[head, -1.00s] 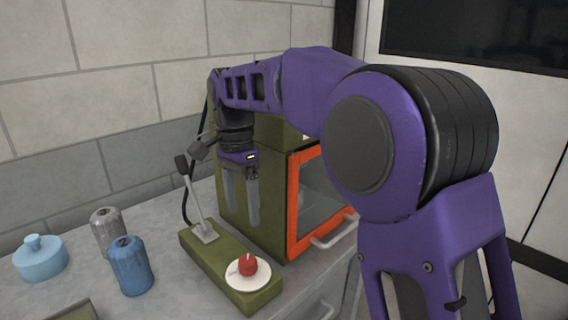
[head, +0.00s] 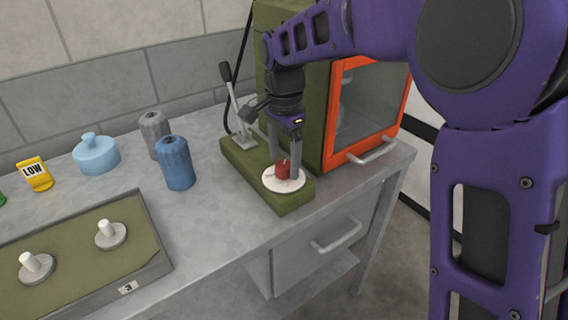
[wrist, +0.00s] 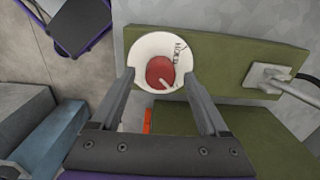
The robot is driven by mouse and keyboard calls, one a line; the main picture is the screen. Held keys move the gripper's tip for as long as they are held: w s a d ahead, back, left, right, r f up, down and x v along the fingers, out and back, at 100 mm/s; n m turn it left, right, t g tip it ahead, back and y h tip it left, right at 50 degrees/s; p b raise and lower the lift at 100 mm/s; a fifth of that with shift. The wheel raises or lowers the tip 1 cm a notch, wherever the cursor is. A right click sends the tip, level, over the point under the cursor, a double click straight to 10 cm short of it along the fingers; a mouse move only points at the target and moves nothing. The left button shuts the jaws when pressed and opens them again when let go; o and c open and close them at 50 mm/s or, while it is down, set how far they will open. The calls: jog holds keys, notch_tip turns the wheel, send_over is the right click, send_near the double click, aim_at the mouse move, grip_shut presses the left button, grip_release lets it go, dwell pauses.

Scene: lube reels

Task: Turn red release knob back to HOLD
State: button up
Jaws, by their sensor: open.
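The red release knob (head: 284,168) sits on a round white dial plate (head: 296,184) at the front end of a green base (head: 239,160). In the wrist view the red knob (wrist: 160,72) carries a pale pointer mark, and the dial (wrist: 147,47) has small dark lettering, partly legible. My gripper (head: 283,158) points down over the dial with its fingers apart. In the wrist view my gripper (wrist: 158,85) is open, one finger on each side of the knob. Whether a finger touches the knob cannot be told.
A lever (head: 232,100) stands on the same base behind the knob. A green cabinet with an orange-framed door (head: 328,120) is close on the right. Blue (head: 176,163) and grey (head: 154,130) bottles stand left. A tray (head: 150,250) with white pegs lies front left.

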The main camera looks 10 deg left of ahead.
jog(key=shift+f, duration=0.4)
jog(key=shift+c, duration=0.2)
grip_shut()
